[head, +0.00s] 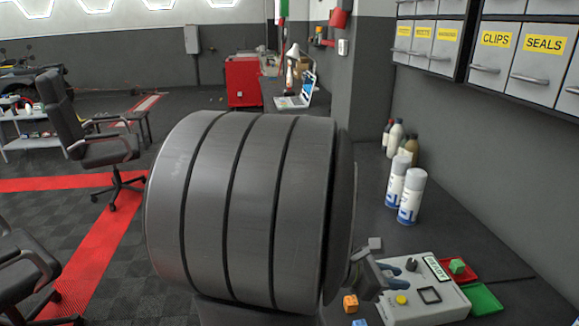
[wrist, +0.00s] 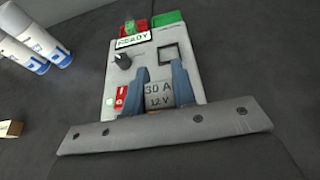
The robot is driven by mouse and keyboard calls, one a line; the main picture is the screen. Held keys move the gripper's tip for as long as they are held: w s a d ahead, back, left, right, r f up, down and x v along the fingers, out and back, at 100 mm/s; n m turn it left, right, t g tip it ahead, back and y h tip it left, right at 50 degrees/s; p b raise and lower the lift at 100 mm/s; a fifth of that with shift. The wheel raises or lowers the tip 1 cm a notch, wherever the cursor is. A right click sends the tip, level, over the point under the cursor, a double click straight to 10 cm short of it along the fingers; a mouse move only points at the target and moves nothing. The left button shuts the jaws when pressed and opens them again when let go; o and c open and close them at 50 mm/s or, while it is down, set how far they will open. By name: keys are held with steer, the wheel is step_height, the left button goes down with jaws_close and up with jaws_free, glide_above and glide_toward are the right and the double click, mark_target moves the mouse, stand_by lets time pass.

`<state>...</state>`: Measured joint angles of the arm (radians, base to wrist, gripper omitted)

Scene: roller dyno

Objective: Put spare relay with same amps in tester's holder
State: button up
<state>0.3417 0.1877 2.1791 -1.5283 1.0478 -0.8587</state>
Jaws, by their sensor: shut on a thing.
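My gripper (wrist: 160,76) has blue-grey fingers shut on a relay (wrist: 158,96) whose grey face reads "30 A 12 V". In the wrist view they are over the near part of the grey tester (wrist: 203,84). The holder, a dark square frame (wrist: 169,53), lies just beyond the fingertips and looks empty; it also shows in the head view (head: 429,295). The tester carries a "READY" sign (head: 437,268) and a dark knob (wrist: 122,59). A green relay (head: 457,266) is in the red tray (head: 472,276). In the head view the held relay cannot be made out.
A green tray (head: 485,299) lies beside the red one. An orange block (head: 351,304) sits left of the tester. A small block (wrist: 10,129) lies at the wrist view's left edge. Spray cans (head: 411,195) and bottles stand behind the tester. Labelled drawers (head: 494,45) hang above.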

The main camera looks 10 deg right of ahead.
steer(key=w+a+f+n+t+y, duration=0.25)
steer(key=w+a+n+t, duration=0.25)
steer(key=w+a, duration=0.5)
steer(key=w+a+f+n+t+y, duration=0.25)
steer(key=w+a+n+t, duration=0.35)
steer(key=w, duration=0.7)
steer(key=w+a+f+n+y, duration=0.1)
steer(key=w+a+y, duration=0.1)
steer(key=a, duration=0.4)
steer(key=w+a+f+n+t+y, duration=0.1)
steer(key=w+a+f+n+y, duration=0.1)
steer(key=a, duration=0.5)
steer(key=shift+a+f+t, duration=0.15)
steer(key=shift+f+t, duration=0.05)
steer(key=shift+t, duration=0.1)
steer(key=shift+w, duration=0.1)
